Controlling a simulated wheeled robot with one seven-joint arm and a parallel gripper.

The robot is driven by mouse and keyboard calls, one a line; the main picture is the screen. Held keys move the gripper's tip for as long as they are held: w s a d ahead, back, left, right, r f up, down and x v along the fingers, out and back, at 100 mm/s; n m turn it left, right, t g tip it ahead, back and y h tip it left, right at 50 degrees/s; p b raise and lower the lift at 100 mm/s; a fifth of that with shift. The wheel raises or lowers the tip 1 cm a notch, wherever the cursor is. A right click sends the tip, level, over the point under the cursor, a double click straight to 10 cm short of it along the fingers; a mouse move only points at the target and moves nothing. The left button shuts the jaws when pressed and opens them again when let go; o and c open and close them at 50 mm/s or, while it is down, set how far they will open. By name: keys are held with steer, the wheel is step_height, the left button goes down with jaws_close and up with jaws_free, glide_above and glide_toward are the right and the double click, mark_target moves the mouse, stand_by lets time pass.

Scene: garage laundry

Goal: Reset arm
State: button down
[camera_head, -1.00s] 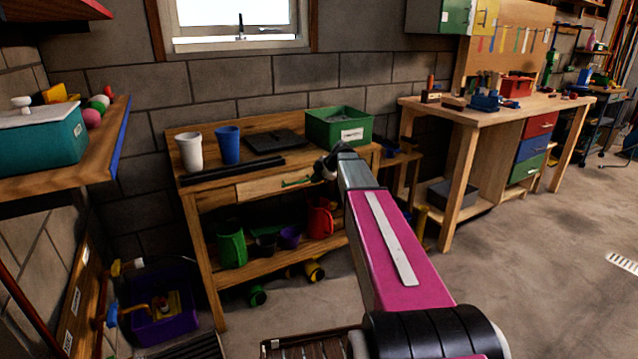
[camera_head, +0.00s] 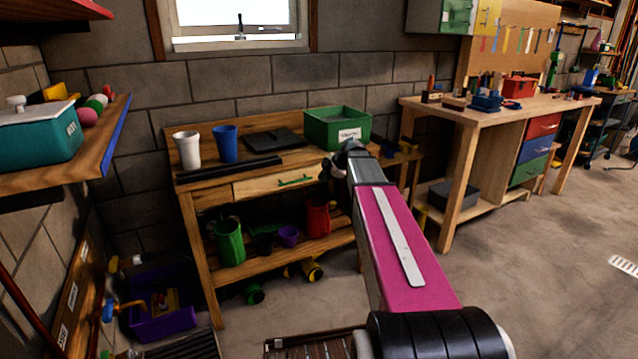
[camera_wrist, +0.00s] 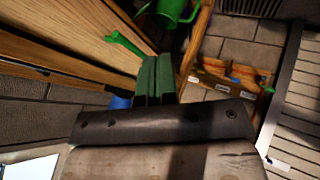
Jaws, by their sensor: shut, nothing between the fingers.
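My arm (camera_head: 402,240) reaches forward toward the workbench in the head view, with its wrist in front of the bench's right end. My gripper (camera_wrist: 156,62) shows in the wrist view as two green fingers side by side, shut and empty. In the head view the fingers are hidden behind the wrist. A wooden drawer (camera_head: 255,188) with a green handle (camera_head: 295,180) sits under the bench top, left of my wrist.
The workbench (camera_head: 215,176) carries a white cup (camera_head: 187,150), a blue cup (camera_head: 225,144) and a green bin (camera_head: 337,127). A green watering can (camera_head: 229,242) stands on its lower shelf. A wall shelf (camera_head: 105,140) juts in at left. Floor at right (camera_head: 540,250) is clear.

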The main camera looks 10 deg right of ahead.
steer(key=v, duration=0.5)
steer(key=s+a+f+m+g+h, duration=0.2)
steer(key=s+f+m+h, duration=0.1)
steer(key=s+f+m, duration=0.7)
steer(key=s+a+f+m+g+h, duration=0.2)
steer(key=s+a+f+m+h, duration=0.1)
steer(key=s+f+m, duration=0.7)
steer(key=s+f, duration=0.3)
steer(key=s, duration=0.3)
steer(key=shift+s+f+h, duration=0.2)
steer(key=shift+f+h, duration=0.2)
